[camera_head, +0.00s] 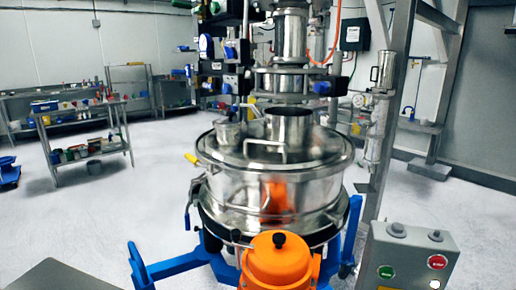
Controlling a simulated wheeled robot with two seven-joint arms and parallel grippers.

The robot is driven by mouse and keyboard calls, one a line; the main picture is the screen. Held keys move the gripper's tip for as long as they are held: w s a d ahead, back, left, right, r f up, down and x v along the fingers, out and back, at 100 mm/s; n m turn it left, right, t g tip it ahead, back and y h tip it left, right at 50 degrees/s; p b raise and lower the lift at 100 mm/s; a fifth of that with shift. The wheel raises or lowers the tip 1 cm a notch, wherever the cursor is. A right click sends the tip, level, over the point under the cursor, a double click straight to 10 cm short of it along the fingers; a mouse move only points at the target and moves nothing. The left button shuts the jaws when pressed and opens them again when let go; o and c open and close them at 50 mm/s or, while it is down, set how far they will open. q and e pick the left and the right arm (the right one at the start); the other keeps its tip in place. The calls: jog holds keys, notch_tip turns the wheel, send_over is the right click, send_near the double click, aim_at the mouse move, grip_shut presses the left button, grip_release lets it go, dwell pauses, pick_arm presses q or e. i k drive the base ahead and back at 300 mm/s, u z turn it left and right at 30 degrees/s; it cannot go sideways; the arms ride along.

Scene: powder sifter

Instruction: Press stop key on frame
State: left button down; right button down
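A grey control box (410,258) stands at the lower right. On its front are a red button (438,262), a green button (386,271) and a small white button (436,285); their labels are too small to read. The box is beside a grey metal frame post (392,80). A round steel sifter (275,165) stands in the middle on a blue frame (180,264). Neither of my grippers is in view, and nothing touches the buttons.
An orange motor housing (278,265) sits in front of the sifter, left of the control box. A flat dark grey surface (60,276) shows at the lower left. Steel tables with small items (85,145) stand at the back left. The pale floor between is mostly clear.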

aim_at(437, 263)
jog(key=u, duration=0.2)
jog(key=k, duration=0.2)
jog(key=z, duration=1.35)
